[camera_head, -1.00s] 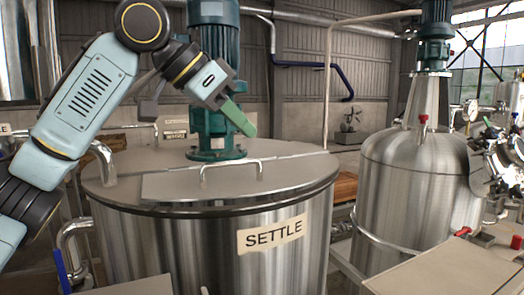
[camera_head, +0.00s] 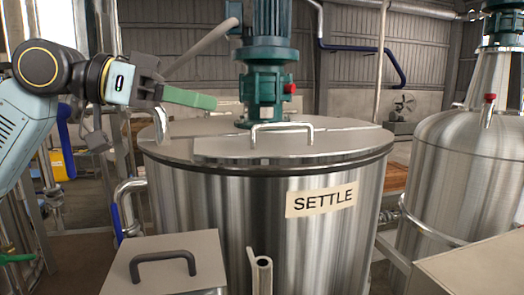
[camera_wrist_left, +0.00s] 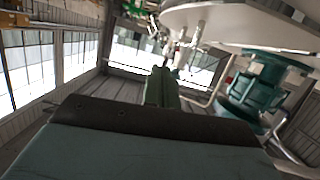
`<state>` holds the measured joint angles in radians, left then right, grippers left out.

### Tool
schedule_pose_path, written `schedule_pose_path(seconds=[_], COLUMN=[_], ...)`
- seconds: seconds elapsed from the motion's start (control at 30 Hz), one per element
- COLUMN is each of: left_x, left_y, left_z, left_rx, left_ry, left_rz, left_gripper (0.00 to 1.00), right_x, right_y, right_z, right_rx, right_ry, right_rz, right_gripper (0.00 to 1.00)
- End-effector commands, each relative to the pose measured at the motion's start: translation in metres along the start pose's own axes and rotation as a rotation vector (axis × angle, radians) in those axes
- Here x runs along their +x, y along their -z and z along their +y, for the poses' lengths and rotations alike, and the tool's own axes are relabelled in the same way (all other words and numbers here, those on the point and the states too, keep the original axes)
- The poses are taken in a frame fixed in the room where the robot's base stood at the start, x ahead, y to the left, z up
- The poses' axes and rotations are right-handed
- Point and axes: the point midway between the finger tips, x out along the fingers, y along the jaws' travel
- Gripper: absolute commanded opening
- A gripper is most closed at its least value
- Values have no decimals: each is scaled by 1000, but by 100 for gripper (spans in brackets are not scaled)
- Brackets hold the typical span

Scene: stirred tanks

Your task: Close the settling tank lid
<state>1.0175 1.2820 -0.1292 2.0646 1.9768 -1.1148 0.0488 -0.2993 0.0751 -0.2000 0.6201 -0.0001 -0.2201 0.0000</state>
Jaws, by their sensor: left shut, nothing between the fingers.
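The settling tank (camera_head: 235,225) is a large steel drum with a "SETTLE" label (camera_head: 320,200). Its lid flap (camera_head: 340,143), with a bar handle (camera_head: 282,126), lies flat, level with the rest of the tank top, with no visible gap. My left gripper (camera_head: 205,101) has green fingers, shut and empty. It hangs above the left part of the tank top, left of the motor and apart from the handle. In the left wrist view the green fingers (camera_wrist_left: 162,88) show at centre, with the motor (camera_wrist_left: 258,88) to the right.
A teal motor (camera_head: 265,75) stands on the tank top behind the handle. A steel pipe (camera_head: 160,125) rises at the top's left. A box with a black handle (camera_head: 163,262) stands in front. Another steel tank (camera_head: 465,160) stands to the right.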

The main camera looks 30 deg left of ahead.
Motion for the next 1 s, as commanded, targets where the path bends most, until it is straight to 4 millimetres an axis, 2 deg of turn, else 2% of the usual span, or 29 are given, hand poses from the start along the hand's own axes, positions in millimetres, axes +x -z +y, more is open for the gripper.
schedule_pose_path(seconds=[0.13, 0.27, 0.67, 0.8, 1.0], left_x=[0, 12, 96, 102, 107], left_y=[-2, 1, 3, -21, -37], left_z=[6, 6, 7, 4, 4], left_rx=[7, 8, 7, 5, 6], left_ry=[2, 0, -4, 4, 4], left_rz=[11, 13, 12, 8, 11], left_gripper=[0, 0, 0, 0, 0], right_x=[0, -8, -44, -41, -40], right_y=[0, 0, 2, 1, 1], right_z=[0, 0, 6, 6, 6], right_rx=[0, 0, -3, -3, -3], right_ry=[0, 0, -6, -7, -7], right_rz=[-1, -1, -2, -3, -3], right_gripper=[0, 0, 0, 0, 0])
